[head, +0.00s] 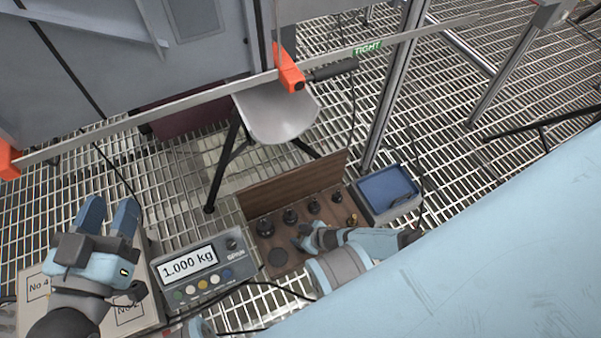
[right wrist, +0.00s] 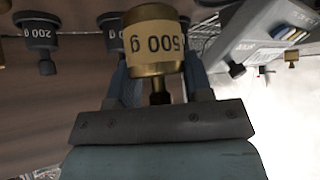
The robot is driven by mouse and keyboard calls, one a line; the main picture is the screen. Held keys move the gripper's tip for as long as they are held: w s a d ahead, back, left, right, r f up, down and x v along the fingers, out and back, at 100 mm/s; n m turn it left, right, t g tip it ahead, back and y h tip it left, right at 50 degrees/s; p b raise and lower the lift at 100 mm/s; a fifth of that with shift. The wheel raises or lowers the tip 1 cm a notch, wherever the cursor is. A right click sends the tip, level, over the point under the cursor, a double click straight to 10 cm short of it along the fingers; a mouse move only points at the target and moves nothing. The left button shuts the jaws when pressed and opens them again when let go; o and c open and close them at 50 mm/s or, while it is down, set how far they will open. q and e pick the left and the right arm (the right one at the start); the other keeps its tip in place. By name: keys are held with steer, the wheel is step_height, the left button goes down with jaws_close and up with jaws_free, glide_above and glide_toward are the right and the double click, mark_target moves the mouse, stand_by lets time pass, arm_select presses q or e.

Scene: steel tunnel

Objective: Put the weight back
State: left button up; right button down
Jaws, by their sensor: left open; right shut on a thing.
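A brass weight marked 500 g (right wrist: 155,45) is between the fingers of my right gripper (right wrist: 160,85), which is shut on it. In the head view my right gripper (head: 308,238) is low over the open wooden case (head: 300,182), and the held weight is hidden there. A dark weight marked 200 g (right wrist: 38,32) shows in the right wrist view. A dark round spot (head: 278,257), recess or disc, lies near the case's front. My left gripper (head: 108,214) is open and empty above cardboard boxes.
A scale display (head: 190,264) reading 1.000 kg stands left of the case. A blue tray (head: 388,188) is close on its right. A grey-seated stool (head: 278,112) stands behind it. A long metal bar (head: 200,98) crosses above. Numbered boxes (head: 135,312) lie at lower left.

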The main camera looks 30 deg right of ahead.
step_height(320, 180, down, 3)
steer(key=shift+f+b, duration=0.15)
steer(key=shift+b, duration=0.85)
steer(key=shift+f, duration=0.3)
steer(key=shift+r, duration=0.15)
arm_select(q)
steer(key=shift+w+a+r+m+t, duration=0.2)
steer(key=shift+w+a+m+t, duration=0.25)
steer(key=shift+m, duration=0.45)
steer(key=shift+w+d, duration=0.1)
arm_select(e)
steer(key=c, duration=0.5)
jaws_free()
